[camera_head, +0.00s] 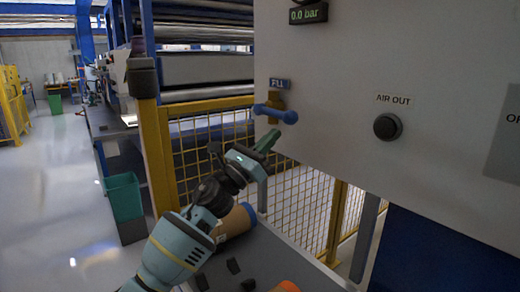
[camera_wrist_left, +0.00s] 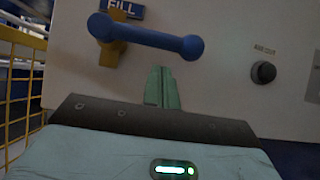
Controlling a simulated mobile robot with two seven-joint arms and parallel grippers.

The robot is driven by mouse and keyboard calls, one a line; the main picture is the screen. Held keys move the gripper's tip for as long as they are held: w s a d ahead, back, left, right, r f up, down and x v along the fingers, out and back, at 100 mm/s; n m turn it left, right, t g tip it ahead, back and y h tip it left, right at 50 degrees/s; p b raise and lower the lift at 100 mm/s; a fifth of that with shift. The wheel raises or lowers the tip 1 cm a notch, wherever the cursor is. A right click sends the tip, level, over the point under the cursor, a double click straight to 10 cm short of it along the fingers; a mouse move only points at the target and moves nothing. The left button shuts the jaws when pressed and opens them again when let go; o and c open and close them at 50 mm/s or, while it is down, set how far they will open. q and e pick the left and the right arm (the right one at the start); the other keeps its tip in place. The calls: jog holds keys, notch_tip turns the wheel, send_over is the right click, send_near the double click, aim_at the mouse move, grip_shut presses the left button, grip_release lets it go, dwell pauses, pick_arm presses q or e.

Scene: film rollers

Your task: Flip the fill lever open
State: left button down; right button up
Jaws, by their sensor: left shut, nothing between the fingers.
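The fill lever is a blue bar with rounded ends (camera_head: 277,113) on a yellow valve body (camera_head: 273,101), mounted on the white panel under the blue FILL label (camera_head: 279,84). The lever lies roughly level. In the left wrist view the lever (camera_wrist_left: 150,37) slopes slightly down to the right, and the yellow body (camera_wrist_left: 110,53) sits behind its left part. My left gripper (camera_head: 270,140) is shut and empty, with its green fingertips just below the lever. In the left wrist view its fingers (camera_wrist_left: 160,80) point up beneath the lever's right part; contact cannot be told. My right gripper is out of view.
A black AIR OUT knob (camera_head: 387,126) is on the panel to the right. A small display (camera_head: 308,13) above reads 0.0 bar. A yellow mesh fence (camera_head: 210,150) stands behind my arm. A brown roll with a blue end (camera_head: 237,220) lies below the gripper.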

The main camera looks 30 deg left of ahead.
aim_at(274, 114)
pick_arm(q)
jog(key=shift+w+r+p, duration=0.15)
jog(key=shift+r+p, duration=0.15)
jog(key=shift+r, duration=0.65)
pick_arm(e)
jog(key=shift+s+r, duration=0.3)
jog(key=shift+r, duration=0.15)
pick_arm(q)
jog(key=shift+w+d+r, duration=0.1)
jog(key=shift+r, duration=0.05)
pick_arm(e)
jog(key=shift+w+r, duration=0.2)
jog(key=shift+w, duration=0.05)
